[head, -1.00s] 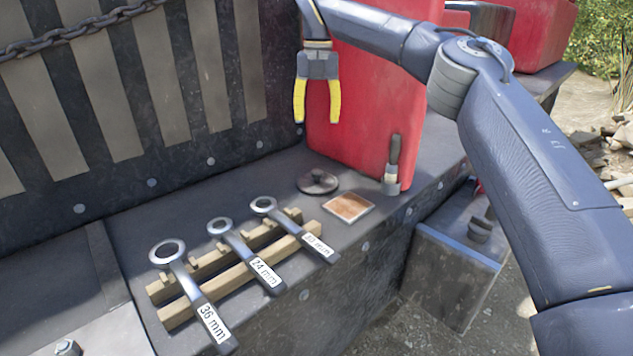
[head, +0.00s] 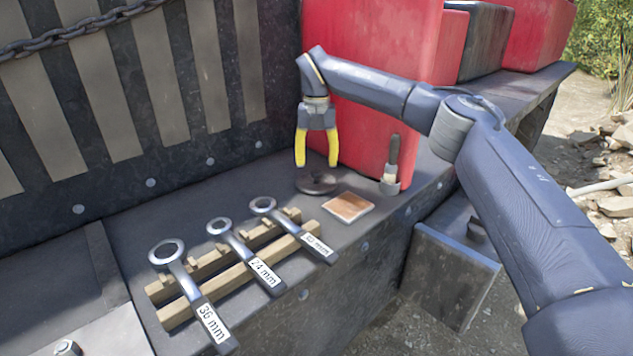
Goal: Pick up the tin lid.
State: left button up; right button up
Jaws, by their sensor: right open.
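The tin lid (head: 317,184) is a dark round disc with a small raised middle. It lies flat on the dark ledge, in front of the tall red can. My right gripper (head: 316,163) points down directly above the lid, with its two yellow fingers apart. The fingertips are close over the lid; whether they touch it I cannot tell. Nothing shows between the fingers. My left gripper is not in the head view.
A brush (head: 391,168) stands upright right of the lid, by the red can (head: 367,100). A brown square pad (head: 348,207) lies in front. Several labelled wrenches rest on a wooden rack (head: 243,262) at front left. The ledge left of the lid is clear.

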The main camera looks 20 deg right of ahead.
aim_at(317, 171)
jog(key=shift+f, duration=2.6)
jog(key=shift+c, duration=0.2)
grip_shut()
